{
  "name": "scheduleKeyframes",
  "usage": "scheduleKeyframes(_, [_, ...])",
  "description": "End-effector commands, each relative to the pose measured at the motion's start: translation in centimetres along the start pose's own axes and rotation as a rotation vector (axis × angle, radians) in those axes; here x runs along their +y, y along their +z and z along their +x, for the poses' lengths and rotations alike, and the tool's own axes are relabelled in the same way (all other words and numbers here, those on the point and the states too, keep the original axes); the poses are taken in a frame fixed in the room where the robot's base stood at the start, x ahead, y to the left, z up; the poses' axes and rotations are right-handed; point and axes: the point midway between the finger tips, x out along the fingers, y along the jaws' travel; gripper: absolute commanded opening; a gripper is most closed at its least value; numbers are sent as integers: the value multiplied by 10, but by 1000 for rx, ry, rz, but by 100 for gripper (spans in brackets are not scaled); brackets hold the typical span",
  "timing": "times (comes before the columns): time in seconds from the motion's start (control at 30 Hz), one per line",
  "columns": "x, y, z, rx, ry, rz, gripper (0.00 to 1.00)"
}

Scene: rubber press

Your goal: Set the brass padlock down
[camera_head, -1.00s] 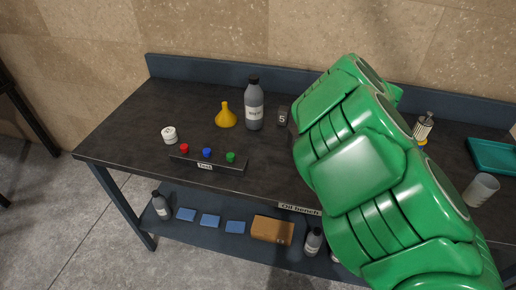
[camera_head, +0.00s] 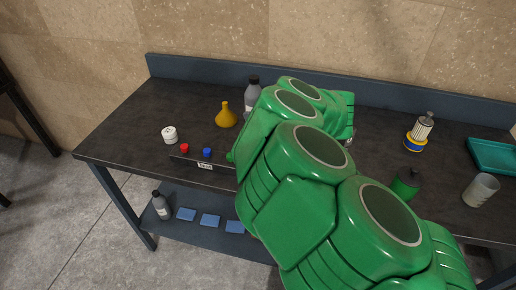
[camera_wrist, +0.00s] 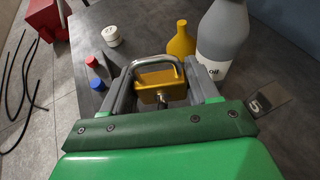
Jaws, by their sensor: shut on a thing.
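The brass padlock (camera_wrist: 160,84) shows in the wrist view, a gold body with a silver shackle on its far side. My gripper (camera_wrist: 161,92) is shut on it, with a grey finger on either side of the body. The padlock is in front of the dark bench top (camera_wrist: 130,58); I cannot tell whether it touches the bench. In the head view my green arm hides the gripper and the padlock. The bench top (camera_head: 125,125) is also in the head view.
A grey oil bottle (camera_wrist: 223,35) and a yellow funnel (camera_wrist: 181,42) stand close beyond the padlock. A white jar (camera_head: 170,134), a rack with red (camera_head: 184,148) and blue (camera_head: 207,152) knobs, a filter (camera_head: 419,133), a teal tray (camera_head: 490,157) and a grey cup (camera_head: 481,190) are around.

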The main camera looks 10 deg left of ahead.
Motion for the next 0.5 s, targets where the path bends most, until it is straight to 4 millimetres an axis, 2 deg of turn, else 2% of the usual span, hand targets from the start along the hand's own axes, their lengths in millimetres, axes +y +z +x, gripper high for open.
scheduleKeyframes(0.3, [0, -34, 14, 0, 1, 5, 20])
scheduleKeyframes(0.5, [0, -44, 19, -1, 1, 1, 20])
